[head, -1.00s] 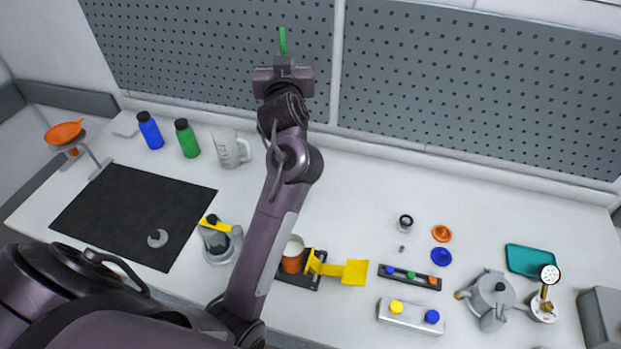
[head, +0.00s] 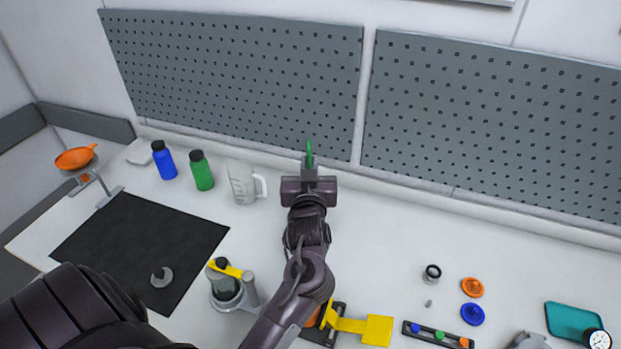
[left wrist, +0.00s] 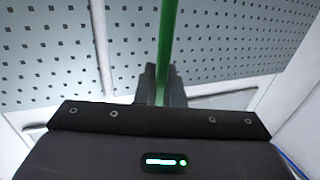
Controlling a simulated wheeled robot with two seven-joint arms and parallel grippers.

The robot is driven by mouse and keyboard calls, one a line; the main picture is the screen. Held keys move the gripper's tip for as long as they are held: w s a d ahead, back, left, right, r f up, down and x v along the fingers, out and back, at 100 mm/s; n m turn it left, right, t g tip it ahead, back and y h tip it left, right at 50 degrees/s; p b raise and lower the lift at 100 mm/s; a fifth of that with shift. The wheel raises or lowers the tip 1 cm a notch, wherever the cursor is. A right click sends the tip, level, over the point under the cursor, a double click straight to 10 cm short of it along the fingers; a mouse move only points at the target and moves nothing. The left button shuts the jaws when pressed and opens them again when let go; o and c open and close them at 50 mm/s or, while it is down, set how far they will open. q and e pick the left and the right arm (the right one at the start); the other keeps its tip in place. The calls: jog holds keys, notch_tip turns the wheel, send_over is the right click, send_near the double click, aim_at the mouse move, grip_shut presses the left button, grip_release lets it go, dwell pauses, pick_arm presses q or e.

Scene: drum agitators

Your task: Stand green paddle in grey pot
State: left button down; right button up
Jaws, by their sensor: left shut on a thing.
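The green paddle (head: 309,153) is a thin green bar standing up from my left gripper (head: 309,170). The left gripper is shut on it, and the bar rises between the fingers in the left wrist view (left wrist: 167,50). Its lower end is hidden by the gripper. The gripper is held out at the back of the table, in front of the pegboards. Another grey, pot-like vessel (head: 528,341) is cut off at the bottom right. I cannot tell which is the grey pot.
A measuring jug (head: 243,186), green bottle (head: 202,172) and blue bottle (head: 164,161) stand at the back left. A black mat (head: 130,240) lies left. Orange (head: 472,288) and blue (head: 473,314) lids and a teal tray (head: 572,321) are right.

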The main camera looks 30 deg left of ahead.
pick_arm(q)
notch_tip(320, 180, down, 3)
jog(key=shift+w+f+b, duration=0.1)
jog(key=shift+b, duration=0.7)
jog(key=c, duration=1.9)
grip_release()
jog(key=shift+a, duration=0.1)
jog(key=shift+c, duration=0.2)
jog(key=o, duration=0.4)
jog(key=shift+w+f, duration=0.15)
pick_arm(e)
jog(key=f, duration=0.1)
jog(key=a+f, duration=0.1)
jog(key=shift+w+f, duration=0.3)
jog(key=shift+w, duration=0.05)
